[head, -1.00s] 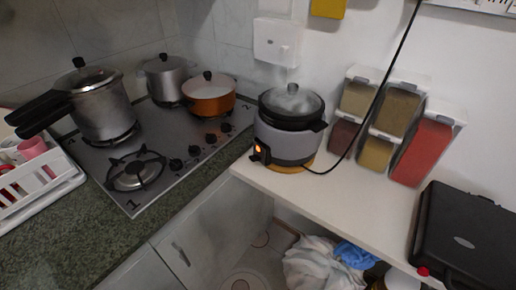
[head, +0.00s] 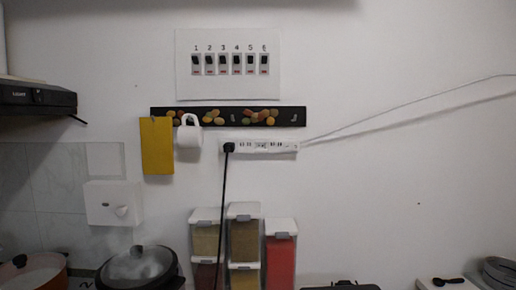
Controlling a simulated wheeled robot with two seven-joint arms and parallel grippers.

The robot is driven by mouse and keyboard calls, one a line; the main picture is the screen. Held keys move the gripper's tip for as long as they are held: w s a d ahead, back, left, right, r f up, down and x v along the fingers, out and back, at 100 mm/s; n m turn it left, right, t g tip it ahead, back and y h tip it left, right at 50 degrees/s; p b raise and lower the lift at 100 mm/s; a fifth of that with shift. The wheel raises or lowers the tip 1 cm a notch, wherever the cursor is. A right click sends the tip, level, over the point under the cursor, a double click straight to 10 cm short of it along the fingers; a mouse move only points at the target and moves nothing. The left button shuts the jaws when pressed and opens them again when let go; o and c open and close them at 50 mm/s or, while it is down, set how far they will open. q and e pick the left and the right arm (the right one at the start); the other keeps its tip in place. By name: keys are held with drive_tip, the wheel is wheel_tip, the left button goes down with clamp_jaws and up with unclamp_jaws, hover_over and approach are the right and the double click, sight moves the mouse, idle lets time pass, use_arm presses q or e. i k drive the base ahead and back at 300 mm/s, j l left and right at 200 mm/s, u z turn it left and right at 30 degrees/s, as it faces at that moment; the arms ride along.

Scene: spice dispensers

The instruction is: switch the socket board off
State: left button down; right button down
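The white socket board (head: 262,147) is fixed on the wall in the middle of the head view, below a dark hook rail. A black plug (head: 229,147) sits in its left end, and its black cord (head: 223,200) hangs down past the spice dispensers. A thin pale cable (head: 400,107) runs from its right end up to the right. Any switch on the board is too small to make out. Neither of my grippers shows in the head view.
Above is a panel of numbered switches (head: 231,64). Below stand spice dispensers (head: 281,255) and a steaming cooker (head: 140,266). The wall to the right is mostly bare.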

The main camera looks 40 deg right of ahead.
sight(289, 146)
drive_tip(key=z, duration=1.45)
drive_tip(key=i+l+z, duration=0.15)
drive_tip(key=z, duration=0.25)
drive_tip(key=i+z, duration=0.35)
